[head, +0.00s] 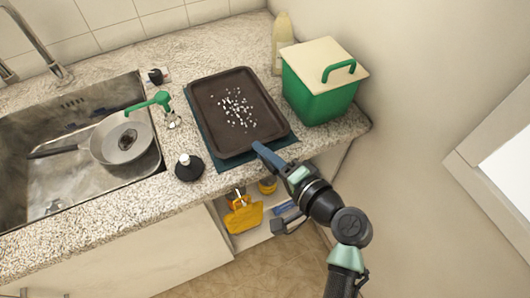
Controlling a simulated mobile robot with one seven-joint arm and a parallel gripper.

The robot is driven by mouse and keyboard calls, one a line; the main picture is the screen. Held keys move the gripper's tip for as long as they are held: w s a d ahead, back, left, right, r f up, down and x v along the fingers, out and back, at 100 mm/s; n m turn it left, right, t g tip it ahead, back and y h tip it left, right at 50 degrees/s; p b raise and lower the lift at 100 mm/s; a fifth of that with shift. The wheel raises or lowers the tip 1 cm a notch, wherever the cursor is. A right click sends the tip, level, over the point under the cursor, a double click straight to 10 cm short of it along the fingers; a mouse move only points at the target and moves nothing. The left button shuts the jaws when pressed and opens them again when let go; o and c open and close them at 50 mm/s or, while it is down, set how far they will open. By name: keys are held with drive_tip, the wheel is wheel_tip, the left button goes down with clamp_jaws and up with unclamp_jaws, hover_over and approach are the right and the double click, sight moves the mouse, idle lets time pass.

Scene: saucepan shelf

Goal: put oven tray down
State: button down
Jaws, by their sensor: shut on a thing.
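The dark brown oven tray (215,88) lies over a dark teal mat (232,160) on the speckled counter. White bits are scattered in the middle of the tray. Its front edge reaches close to the counter's front edge. My gripper (262,149) is at the tray's front right corner and is shut on its rim. The fingertips are small in this view, and the exact contact is hard to see. Whether the tray's underside rests fully on the mat cannot be told.
A green bin with a cream lid (318,95) stands close right of the tray, with a pale bottle (281,42) behind it. Left are a green-handled tool (150,103), a black-based item (188,168) and the sink (60,190) holding a pan (112,146). Below is an open shelf (250,238).

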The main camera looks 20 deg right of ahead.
drive_tip(key=shift+r, duration=0.1)
drive_tip(key=c, duration=0.7)
unclamp_jaws()
drive_tip(key=v, duration=1.2)
